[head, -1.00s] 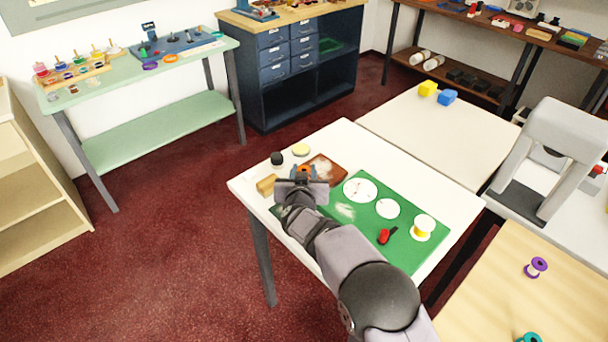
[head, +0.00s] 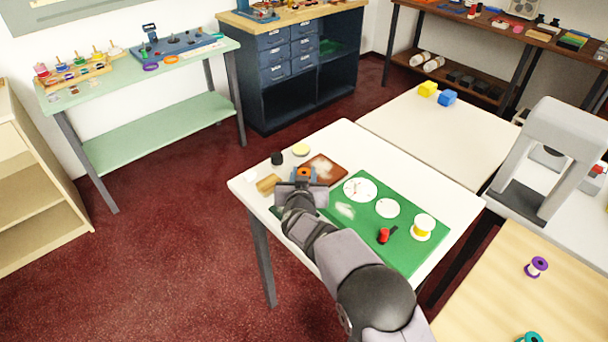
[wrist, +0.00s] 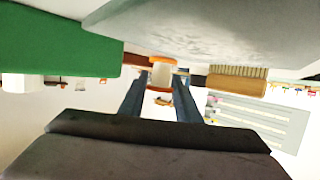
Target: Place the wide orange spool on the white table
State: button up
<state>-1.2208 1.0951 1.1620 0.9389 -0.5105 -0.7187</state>
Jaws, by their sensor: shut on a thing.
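The wide orange spool (head: 304,172) is between the jaws of my gripper (head: 304,178), at the left part of the white table (head: 400,168) in the head view. In the wrist view the spool (wrist: 161,74) shows orange rims and a pale middle, between the two dark fingers of my gripper (wrist: 158,98). The gripper is shut on it. My wrist hides part of the spool in the head view. I cannot tell whether the spool touches the table.
A wooden brush (head: 268,184) lies left of my gripper, and a brown tray (head: 328,170) is close on its right. A black jar (head: 277,159) stands behind.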

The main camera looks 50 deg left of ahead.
jog(key=o, duration=1.1)
jog(key=shift+s+d+f, duration=0.1)
jog(key=shift+d+f, duration=0.05)
jog(key=shift+f, duration=0.3)
jog(key=shift+s+d+f, duration=0.1)
jog(key=shift+f, duration=0.35)
jog(key=shift+o, duration=0.2)
jog(key=shift+w+a+r+p, duration=0.1)
jog(key=shift+r+p, duration=0.2)
jog(key=shift+r, duration=0.15)
jog(key=shift+r+b+v, duration=0.2)
jog(key=shift+b+v, duration=0.1)
jog(key=shift+v, duration=1.7)
jog(key=shift+r+b+v, duration=0.2)
jog(key=shift+b+v, duration=0.15)
jog(key=shift+v, duration=1.65)
jog(key=shift+r+b+v, duration=0.15)
jog(key=shift+b+v, duration=0.15)
jog(key=shift+v, duration=1.7)
jog(key=shift+w+a, duration=0.15)
